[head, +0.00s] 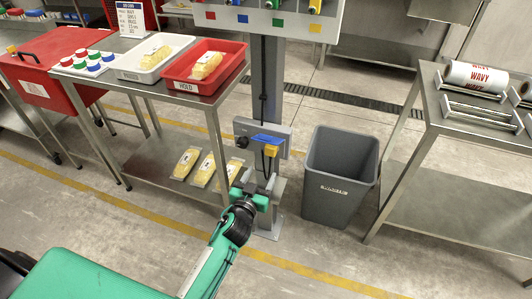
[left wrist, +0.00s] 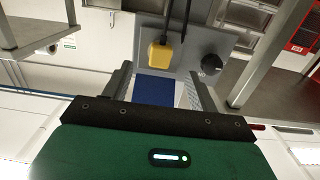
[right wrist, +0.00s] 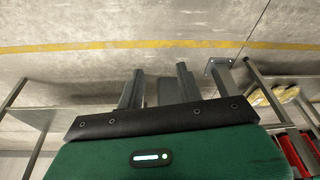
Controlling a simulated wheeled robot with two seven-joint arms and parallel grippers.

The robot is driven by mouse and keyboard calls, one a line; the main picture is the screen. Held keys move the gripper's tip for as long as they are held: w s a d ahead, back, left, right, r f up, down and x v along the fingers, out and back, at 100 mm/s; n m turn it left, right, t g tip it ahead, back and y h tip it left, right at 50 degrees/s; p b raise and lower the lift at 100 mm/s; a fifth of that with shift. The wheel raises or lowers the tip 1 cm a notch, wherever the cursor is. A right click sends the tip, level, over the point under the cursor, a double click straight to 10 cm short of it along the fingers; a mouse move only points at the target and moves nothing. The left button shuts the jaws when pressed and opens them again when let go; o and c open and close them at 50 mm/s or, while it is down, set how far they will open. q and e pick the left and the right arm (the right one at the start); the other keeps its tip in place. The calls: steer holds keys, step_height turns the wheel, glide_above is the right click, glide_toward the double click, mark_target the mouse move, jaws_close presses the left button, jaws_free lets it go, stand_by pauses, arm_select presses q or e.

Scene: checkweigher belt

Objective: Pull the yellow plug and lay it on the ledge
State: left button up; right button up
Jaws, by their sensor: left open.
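The yellow plug (head: 271,150) sits in the grey box (head: 243,128) on the post, with a black cord at it. It also shows in the left wrist view (left wrist: 160,55), which sees the box upside down. My left gripper (head: 262,186) is open and empty, just below and in front of the box, apart from the plug. My right gripper (right wrist: 158,88) shows only in its wrist view, with its fingers apart and nothing between them.
A black knob (head: 242,142) is on the box. A grey waste bin (head: 340,170) stands right of the post. A steel table with a red tray (head: 232,60) and a white tray (head: 130,66) is at left, another steel table (head: 480,122) at right. The floor in front is clear.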

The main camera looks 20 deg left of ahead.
mark_target(269, 153)
arm_select(q)
steer(key=shift+a+r, duration=0.15)
steer(key=shift+r, duration=0.45)
arm_select(e)
steer(key=shift+r, duration=0.35)
arm_select(q)
steer(key=shift+w, duration=0.15)
steer(key=w+b, duration=0.1)
steer(key=w, duration=0.6)
steer(key=shift+w, duration=0.35)
steer(key=shift+w+f, duration=0.1)
steer(key=shift+w, duration=0.5)
arm_select(e)
steer(key=shift+v, duration=1.15)
steer(key=shift+w+r, duration=0.2)
steer(key=shift+w, duration=0.25)
steer(key=shift+s, duration=0.15)
